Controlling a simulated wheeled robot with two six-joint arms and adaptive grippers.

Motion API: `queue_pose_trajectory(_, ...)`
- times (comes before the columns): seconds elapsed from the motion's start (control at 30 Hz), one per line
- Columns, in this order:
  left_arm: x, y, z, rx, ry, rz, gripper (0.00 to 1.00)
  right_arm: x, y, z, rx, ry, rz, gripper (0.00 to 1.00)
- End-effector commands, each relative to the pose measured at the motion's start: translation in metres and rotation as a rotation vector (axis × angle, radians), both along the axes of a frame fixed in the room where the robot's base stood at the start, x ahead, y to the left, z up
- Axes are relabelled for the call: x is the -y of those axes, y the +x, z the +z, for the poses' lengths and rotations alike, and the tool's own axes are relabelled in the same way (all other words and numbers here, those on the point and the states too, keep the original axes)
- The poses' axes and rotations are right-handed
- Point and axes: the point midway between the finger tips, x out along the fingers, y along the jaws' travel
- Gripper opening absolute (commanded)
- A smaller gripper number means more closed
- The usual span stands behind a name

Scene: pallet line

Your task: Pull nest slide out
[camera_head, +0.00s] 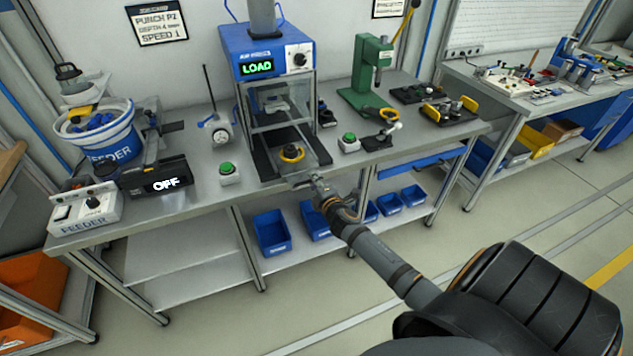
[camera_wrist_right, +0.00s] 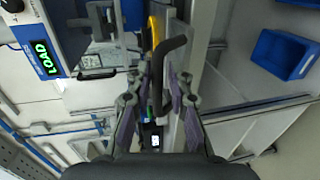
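The press (camera_head: 266,52) has a green LOAD display. The nest slide (camera_head: 310,157) lies at its base and extends to the table's front edge. A yellow ring with a dark centre (camera_head: 291,153) sits on the slide. My right gripper (camera_head: 314,184) is at the slide's front end. In the right wrist view the slide's black bar handle (camera_wrist_right: 173,57) passes between the two fingers of my right gripper (camera_wrist_right: 160,88). The fingers look apart, with gaps beside the handle. A strip of yellow (camera_wrist_right: 152,32) shows beyond the handle. My left gripper is not in view.
Green-button boxes stand left (camera_head: 228,173) and right (camera_head: 348,143) of the slide. A feeder bowl (camera_head: 108,140) and a box reading OFF (camera_head: 158,178) are at left. A green stand (camera_head: 365,75) is at right. Blue bins (camera_head: 272,232) sit on the lower shelf. Floor in front is clear.

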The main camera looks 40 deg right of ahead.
Motion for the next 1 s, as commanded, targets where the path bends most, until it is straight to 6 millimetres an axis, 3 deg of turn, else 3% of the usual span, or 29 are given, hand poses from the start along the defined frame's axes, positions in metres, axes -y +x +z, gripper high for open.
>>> queue_pose_trajectory(0.17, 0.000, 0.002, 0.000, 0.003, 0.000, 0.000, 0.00, -0.007, -0.029, 0.005, -0.004, -0.003, 0.002, 0.20)
queue_pose_trajectory(0.4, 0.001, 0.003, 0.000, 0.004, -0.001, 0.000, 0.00, -0.020, -0.085, 0.016, -0.004, -0.004, 0.003, 0.20)
queue_pose_trajectory(0.53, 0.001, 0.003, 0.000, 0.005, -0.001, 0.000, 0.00, -0.024, -0.105, 0.021, -0.004, -0.002, 0.001, 0.20)
queue_pose_trajectory(0.7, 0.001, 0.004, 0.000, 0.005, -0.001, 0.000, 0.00, -0.027, -0.115, 0.024, 0.000, 0.000, 0.000, 0.20)
queue_pose_trajectory(1.0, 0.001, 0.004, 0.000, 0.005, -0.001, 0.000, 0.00, -0.027, -0.115, 0.025, 0.000, 0.000, -0.001, 0.20)
